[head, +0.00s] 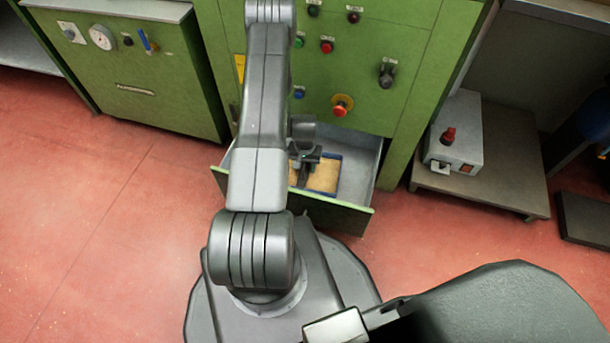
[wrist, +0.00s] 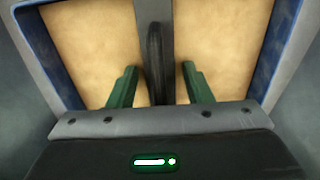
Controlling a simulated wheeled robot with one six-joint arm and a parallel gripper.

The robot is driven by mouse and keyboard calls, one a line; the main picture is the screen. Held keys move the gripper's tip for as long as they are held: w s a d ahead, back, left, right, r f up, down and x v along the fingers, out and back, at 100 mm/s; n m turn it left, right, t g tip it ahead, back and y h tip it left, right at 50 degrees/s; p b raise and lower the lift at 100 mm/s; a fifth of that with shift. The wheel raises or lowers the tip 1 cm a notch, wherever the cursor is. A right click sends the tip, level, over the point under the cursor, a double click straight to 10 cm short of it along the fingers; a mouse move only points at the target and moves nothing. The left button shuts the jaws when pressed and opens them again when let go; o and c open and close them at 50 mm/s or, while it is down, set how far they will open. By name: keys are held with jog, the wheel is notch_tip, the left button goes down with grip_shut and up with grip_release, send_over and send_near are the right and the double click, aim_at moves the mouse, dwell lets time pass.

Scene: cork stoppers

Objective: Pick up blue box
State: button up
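The blue box (head: 338,163) sits in the open drawer of the green machine, and tan material like cork (head: 323,176) shows inside it. In the wrist view its blue rim (wrist: 276,45) runs along the sides, with a dark bar (wrist: 155,50) across the middle between two tan areas. My gripper (head: 308,160) is over the box in the head view, partly hidden by my arm. In the wrist view the two green fingers of my gripper (wrist: 160,72) stand apart, one on each side of the dark bar. I cannot tell whether they touch it.
The drawer (head: 350,215) has green front and grey walls close around the box. The green machine (head: 375,30) with knobs and a red button stands behind. A grey device (head: 462,135) sits on a low table at right. Red floor is clear at left.

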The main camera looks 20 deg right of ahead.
grip_shut()
